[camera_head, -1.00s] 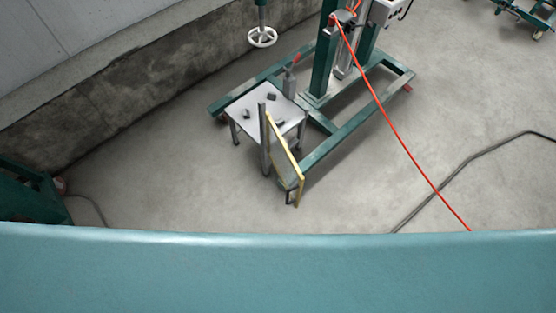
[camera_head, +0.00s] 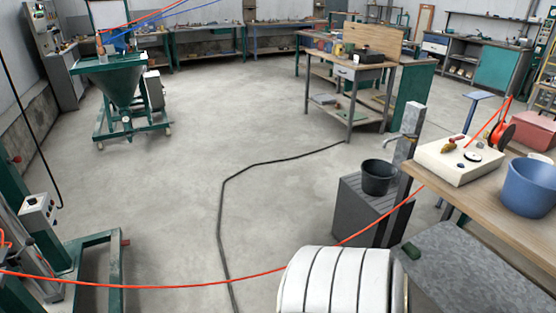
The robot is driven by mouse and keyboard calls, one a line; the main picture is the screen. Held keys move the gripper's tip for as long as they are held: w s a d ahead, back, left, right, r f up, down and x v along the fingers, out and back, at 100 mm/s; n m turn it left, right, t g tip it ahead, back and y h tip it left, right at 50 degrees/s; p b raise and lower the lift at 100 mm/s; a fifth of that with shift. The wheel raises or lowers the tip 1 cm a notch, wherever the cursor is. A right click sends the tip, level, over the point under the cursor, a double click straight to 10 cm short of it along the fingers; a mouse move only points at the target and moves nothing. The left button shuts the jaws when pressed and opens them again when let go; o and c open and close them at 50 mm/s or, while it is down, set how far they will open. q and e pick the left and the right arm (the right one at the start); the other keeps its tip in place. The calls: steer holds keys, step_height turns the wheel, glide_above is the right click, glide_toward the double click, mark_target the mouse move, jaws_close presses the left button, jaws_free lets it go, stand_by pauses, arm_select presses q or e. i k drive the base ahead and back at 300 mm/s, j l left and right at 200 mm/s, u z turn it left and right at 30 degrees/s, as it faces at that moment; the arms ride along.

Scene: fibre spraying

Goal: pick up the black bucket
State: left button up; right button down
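The black bucket (camera_head: 378,178) stands upright on a dark grey block-like stand (camera_head: 362,212), right of the middle in the head view. A grey upright post (camera_head: 408,135) rises just behind it to the right. The bucket's open rim faces up and nothing holds it. Neither of my grippers shows in the view.
A wooden table (camera_head: 470,200) at the right bears a blue bucket (camera_head: 530,187) and a cream box (camera_head: 460,160). A white ribbed roll (camera_head: 340,282) is at the bottom. A red hose (camera_head: 180,285) and black cable (camera_head: 222,220) cross the view. Open floor lies centre-left.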

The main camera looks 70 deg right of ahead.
mark_target(378, 175)
steer(key=z, duration=3)
